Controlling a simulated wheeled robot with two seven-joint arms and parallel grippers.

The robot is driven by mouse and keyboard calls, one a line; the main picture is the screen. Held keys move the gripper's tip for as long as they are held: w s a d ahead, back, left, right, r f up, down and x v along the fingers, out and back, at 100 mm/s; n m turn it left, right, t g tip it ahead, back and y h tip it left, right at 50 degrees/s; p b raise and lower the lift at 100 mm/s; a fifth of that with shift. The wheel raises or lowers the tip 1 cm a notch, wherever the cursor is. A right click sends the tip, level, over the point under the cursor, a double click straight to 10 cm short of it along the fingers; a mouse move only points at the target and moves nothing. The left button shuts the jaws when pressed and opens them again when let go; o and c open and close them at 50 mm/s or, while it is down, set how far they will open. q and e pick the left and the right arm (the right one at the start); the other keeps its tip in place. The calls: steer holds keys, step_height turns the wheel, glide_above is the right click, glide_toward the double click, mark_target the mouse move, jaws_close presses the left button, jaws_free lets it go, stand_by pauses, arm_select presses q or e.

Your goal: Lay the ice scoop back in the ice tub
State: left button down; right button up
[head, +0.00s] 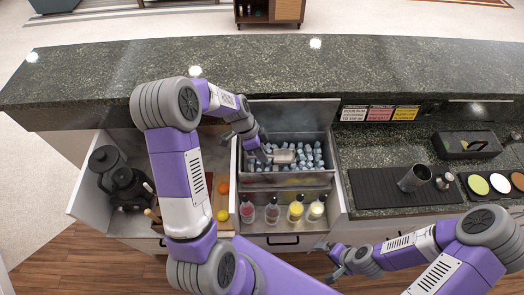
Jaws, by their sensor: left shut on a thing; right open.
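The ice tub (286,178) is a metal bin full of ice cubes, set into the bar in the middle of the head view. The ice scoop (284,156) is a small pale metal scoop over the ice in the tub. My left gripper (264,153) is at the left part of the tub, shut on the scoop at its left end. I cannot tell whether the scoop touches the ice. My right gripper (332,260) is open and empty, low in front of the bar, to the right of the bottles.
Several bottles (296,208) stand in a rail in front of the tub. An orange (223,187) and a lemon (223,215) lie left of it. A black mat (377,188) with a metal cup (413,178) is to the right. The raised counter (400,65) runs behind.

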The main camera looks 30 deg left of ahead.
arm_select(q)
step_height(320, 180, down, 8)
steer(key=b, duration=0.6)
steer(key=shift+f, duration=0.25)
steer(key=shift+s+f+b, duration=0.1)
steer(key=shift+f+b, duration=0.3)
steer(key=shift+b, duration=0.6)
stand_by(1.2)
steer(key=c, duration=1)
jaws_free()
steer(key=shift+r, duration=0.1)
steer(key=p+v, duration=0.1)
steer(key=v, duration=0.6)
steer(key=shift+a+r, duration=0.2)
steer(key=shift+a, duration=0.05)
